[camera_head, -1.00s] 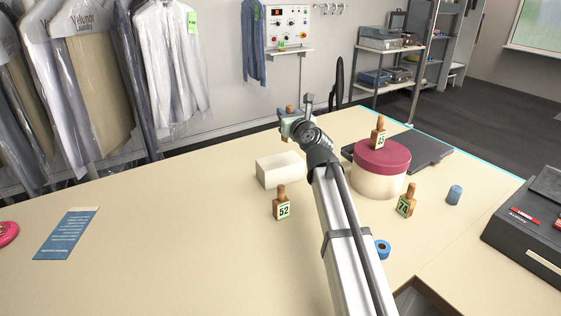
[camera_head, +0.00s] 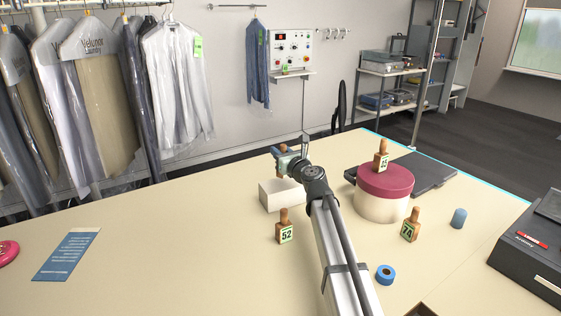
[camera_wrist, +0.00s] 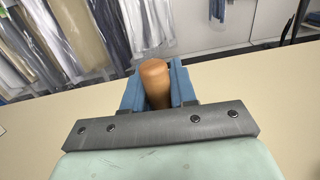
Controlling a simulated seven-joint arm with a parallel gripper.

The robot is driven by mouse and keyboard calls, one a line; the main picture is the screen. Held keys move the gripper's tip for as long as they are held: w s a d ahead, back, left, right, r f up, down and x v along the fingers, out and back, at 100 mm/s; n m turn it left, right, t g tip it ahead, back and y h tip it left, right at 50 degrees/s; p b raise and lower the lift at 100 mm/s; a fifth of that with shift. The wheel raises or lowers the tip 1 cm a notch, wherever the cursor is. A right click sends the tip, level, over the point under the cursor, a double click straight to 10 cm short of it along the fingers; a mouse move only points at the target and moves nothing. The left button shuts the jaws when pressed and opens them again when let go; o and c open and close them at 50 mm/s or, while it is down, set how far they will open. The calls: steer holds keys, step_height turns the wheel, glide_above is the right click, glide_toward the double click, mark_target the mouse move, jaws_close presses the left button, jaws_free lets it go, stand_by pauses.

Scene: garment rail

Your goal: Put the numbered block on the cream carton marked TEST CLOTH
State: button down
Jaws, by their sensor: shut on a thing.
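The cream carton (camera_head: 281,197) stands on the table in the head view. No TEST CLOTH marking is readable on it. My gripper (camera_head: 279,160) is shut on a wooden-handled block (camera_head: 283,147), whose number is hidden. In the head view the gripper appears just beyond and above the carton's far edge; whether the block touches anything is unclear. In the wrist view the brown handle (camera_wrist: 154,80) is upright between the blue fingers. Other numbered blocks are 52 (camera_head: 285,230) in front of the carton, 74 (camera_head: 410,228) at right, and one on the round box.
The round box (camera_head: 381,206) with a crimson lid stands right of my arm, a dark flat board (camera_head: 428,174) behind it. A blue tape roll (camera_head: 385,274), blue cylinder (camera_head: 459,218) and black machine (camera_head: 530,248) lie right. The left table holds a blue leaflet (camera_head: 66,255).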

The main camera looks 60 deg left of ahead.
steer(key=shift+f, duration=1.5)
steer(key=shift+f, duration=0.1)
steer(key=c, duration=0.9)
jaws_free()
steer(key=d, duration=1.2)
steer(key=shift+s, duration=0.45)
